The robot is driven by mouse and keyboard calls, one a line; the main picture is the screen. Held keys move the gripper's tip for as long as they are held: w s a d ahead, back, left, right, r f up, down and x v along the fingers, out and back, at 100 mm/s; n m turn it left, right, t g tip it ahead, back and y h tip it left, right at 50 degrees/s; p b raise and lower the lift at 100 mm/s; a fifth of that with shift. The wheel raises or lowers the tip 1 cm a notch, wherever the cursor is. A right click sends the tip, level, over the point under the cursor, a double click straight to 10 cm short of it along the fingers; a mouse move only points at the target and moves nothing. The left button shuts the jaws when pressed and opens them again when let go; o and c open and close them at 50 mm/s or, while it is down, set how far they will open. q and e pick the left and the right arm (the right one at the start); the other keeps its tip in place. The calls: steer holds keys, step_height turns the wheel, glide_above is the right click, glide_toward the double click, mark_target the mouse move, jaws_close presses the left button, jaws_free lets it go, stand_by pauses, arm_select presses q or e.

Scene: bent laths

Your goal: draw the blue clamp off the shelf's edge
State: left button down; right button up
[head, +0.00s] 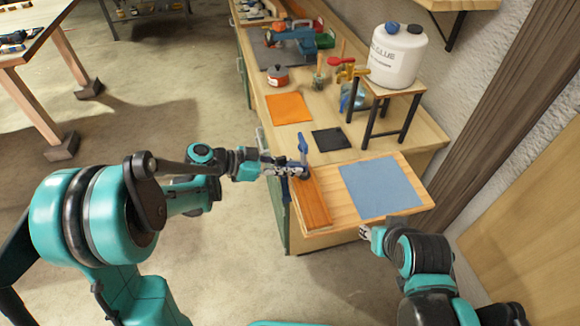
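The blue clamp (303,146) stands at the left edge of a light wooden shelf board (362,168). Its blue parts show above and below the edge, beside a reddish-brown lath (314,207). My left gripper (289,170) reaches in from the left and is right at the clamp, overlapping its middle. The fingers and clamp run together in the picture, so I cannot tell whether they are closed on it. My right gripper (365,233) is small at the board's front right edge, well apart from the clamp; its fingers are too small to judge.
A blue cloth (381,189) lies on the board.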

arm_select(q)
steer(key=s+a, duration=0.3)
steer(key=a, duration=0.6)
steer(key=shift+a+r, duration=0.15)
steer(key=shift+a, duration=0.1)
stand_by(1.2)
steer(key=shift+a+r, duration=0.1)
steer(key=a+r+p, duration=0.1)
steer(key=r, duration=0.1)
steer(key=s+a+r+p, duration=0.1)
steer(key=a, duration=0.1)
steer(key=shift+s+a+r+p, duration=0.15)
steer(key=shift+a+r+p, duration=0.15)
steer(key=shift+r+p, duration=0.1)
steer(key=shift+f, duration=0.1)
